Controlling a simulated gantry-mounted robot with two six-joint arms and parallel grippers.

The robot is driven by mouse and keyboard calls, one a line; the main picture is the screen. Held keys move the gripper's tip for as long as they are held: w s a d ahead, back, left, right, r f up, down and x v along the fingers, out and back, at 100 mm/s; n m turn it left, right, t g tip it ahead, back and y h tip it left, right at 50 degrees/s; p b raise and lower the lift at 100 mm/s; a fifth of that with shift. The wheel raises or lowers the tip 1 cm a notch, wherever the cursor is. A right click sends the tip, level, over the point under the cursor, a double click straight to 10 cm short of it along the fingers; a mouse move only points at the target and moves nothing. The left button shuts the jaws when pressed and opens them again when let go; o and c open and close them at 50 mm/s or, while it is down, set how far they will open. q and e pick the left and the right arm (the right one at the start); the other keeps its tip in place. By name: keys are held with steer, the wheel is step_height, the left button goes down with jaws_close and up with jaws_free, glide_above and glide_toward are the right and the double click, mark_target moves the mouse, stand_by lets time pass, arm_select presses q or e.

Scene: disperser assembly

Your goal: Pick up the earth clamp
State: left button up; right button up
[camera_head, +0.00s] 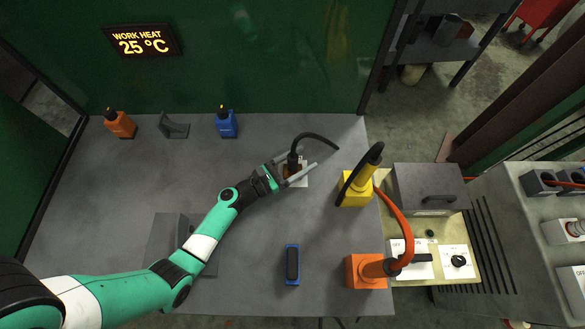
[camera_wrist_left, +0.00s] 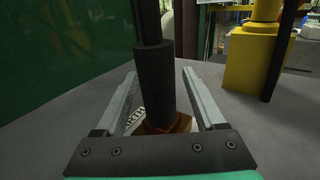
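What looks like the earth clamp (camera_head: 293,162) is a dark upright cylinder with a black cable. It stands on a small pale plate towards the back right of the grey table. In the left wrist view the clamp (camera_wrist_left: 155,85) shows a brown-orange foot, partly hidden behind the gripper body. My left gripper (camera_head: 299,171) is open around it, one finger on each side. In the left wrist view my gripper (camera_wrist_left: 160,85) shows gaps between the cylinder and both fingers. My right gripper is not in view.
A yellow holder (camera_head: 355,190) with a torch-like tool stands to the right. An orange block (camera_head: 366,272) with a cable is nearer. A blue-black block (camera_head: 292,265) lies in front.

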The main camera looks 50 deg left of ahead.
arm_select(q)
jaws_close()
stand_by(1.3)
